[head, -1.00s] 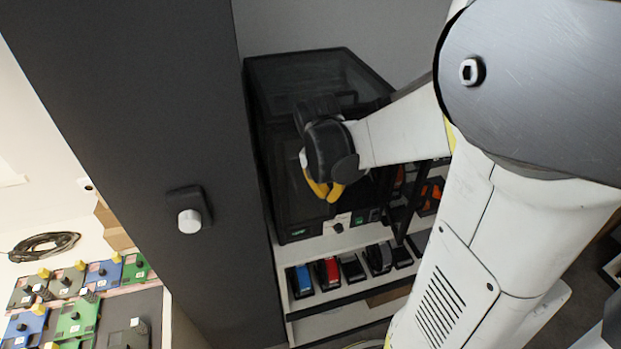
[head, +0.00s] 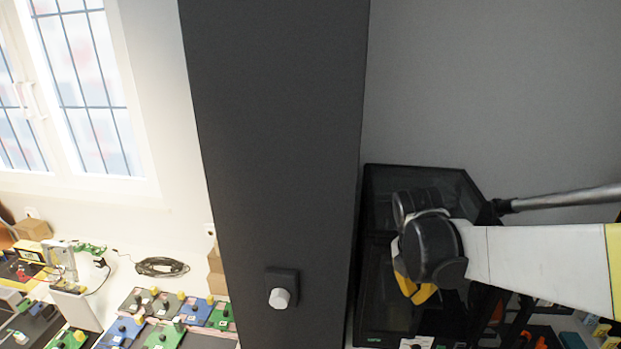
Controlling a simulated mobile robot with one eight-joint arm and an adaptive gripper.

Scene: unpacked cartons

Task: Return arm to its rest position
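My gripper (head: 416,284) is at the end of my white arm, at the right of the head view. Its yellow parts show below the black wrist joint. It is in front of a black box-like machine (head: 425,178) with a dark glassy top. The fingertips are small and mostly hidden by the wrist, so I cannot tell whether the gripper is open or shut, or whether it holds anything.
A tall dark grey column (head: 275,130) with a white knob (head: 279,298) stands left of the machine. A bench with several green and blue boards (head: 166,336), a coiled black cable (head: 161,267) and a cardboard box (head: 32,229) lies at left, below a window (head: 85,85).

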